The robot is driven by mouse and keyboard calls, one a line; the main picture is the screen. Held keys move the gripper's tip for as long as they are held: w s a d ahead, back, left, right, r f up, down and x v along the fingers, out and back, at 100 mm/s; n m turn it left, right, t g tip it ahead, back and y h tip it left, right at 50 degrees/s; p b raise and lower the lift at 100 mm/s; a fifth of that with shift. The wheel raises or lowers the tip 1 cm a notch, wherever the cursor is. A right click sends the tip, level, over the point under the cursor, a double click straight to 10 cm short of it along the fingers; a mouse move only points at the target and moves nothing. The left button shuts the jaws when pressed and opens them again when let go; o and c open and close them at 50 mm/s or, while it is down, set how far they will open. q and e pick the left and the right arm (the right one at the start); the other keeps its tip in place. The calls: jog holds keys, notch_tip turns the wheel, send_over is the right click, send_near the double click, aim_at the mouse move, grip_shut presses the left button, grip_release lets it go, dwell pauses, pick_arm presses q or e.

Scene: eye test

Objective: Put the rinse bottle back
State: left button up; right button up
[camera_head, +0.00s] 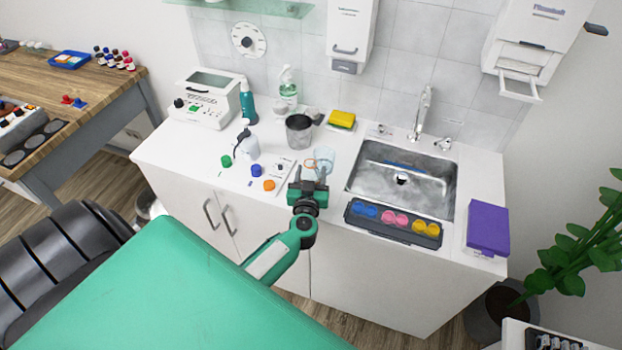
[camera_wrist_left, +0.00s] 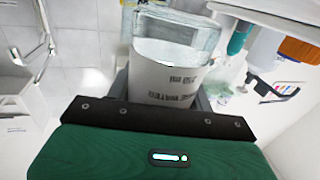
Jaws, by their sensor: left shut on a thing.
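My left gripper (camera_head: 308,182) is over the counter's front edge, left of the sink. In the left wrist view, its jaws (camera_wrist_left: 160,95) are around a pale vessel (camera_wrist_left: 165,82) with dark print, and it is shut on it. In the head view the gripper mostly hides this vessel. A clear tumbler (camera_head: 325,158) shows just beyond the fingers. A white bottle with a dark spout (camera_head: 247,148), which looks like a rinse bottle, stands upright on the counter to the left, apart from the gripper. My right gripper is not in view.
Green, blue and orange caps (camera_head: 269,185) lie near the white bottle.

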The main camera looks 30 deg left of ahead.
pick_arm(q)
jog(key=shift+f, duration=0.55)
jog(key=shift+f, duration=0.1)
jog(key=o, duration=1)
jog(key=shift+o, duration=0.2)
jog(key=shift+r, duration=0.2)
jog(key=b+v, duration=0.1)
jog(key=v, duration=1.1)
